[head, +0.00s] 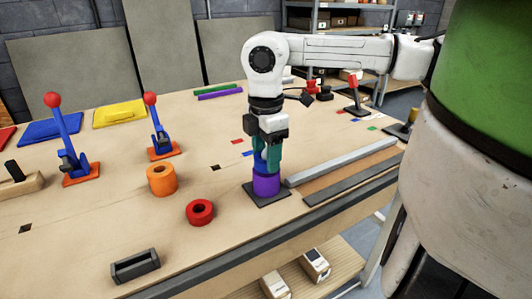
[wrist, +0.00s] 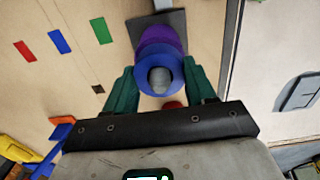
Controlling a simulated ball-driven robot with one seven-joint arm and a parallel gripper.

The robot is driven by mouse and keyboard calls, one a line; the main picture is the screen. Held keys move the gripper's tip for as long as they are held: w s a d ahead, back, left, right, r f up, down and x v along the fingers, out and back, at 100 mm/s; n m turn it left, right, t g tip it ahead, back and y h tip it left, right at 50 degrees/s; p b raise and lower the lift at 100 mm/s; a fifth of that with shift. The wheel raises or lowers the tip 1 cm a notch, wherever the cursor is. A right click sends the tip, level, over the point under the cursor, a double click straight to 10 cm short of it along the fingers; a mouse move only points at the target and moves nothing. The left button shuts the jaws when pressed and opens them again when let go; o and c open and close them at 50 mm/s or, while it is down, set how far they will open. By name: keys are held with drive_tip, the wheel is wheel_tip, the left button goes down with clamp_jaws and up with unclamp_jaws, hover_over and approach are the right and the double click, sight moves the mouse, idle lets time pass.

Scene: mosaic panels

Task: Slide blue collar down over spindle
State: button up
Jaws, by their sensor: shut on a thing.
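My gripper (head: 266,160) has its teal fingers shut on the blue collar (head: 259,160), right above the purple collar (head: 266,185). The purple collar sits on a dark square base plate (head: 281,196). In the wrist view the blue collar (wrist: 146,82) lies between the fingers, and the spindle's rounded grey top (wrist: 159,80) shows inside its hole. The purple collar (wrist: 160,38) shows behind it. The spindle's shaft is hidden in the head view. I cannot tell whether the blue collar touches the purple one.
An orange collar (head: 161,180) and a red collar (head: 200,212) stand on the table to the left. A grey bar (head: 340,162) lies close to the right of the base plate. Levers with red knobs (head: 150,99) stand further left. A black handle block (head: 135,266) is at the front.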

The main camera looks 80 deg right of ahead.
drive_tip(key=shift+f+b, duration=0.35)
drive_tip(key=shift+f, duration=0.1)
drive_tip(key=o, duration=1.4)
drive_tip(key=shift+r, duration=0.1)
drive_tip(key=shift+o, duration=0.2)
wheel_tip(320, 180, up, 11)
drive_tip(key=shift+f, duration=0.1)
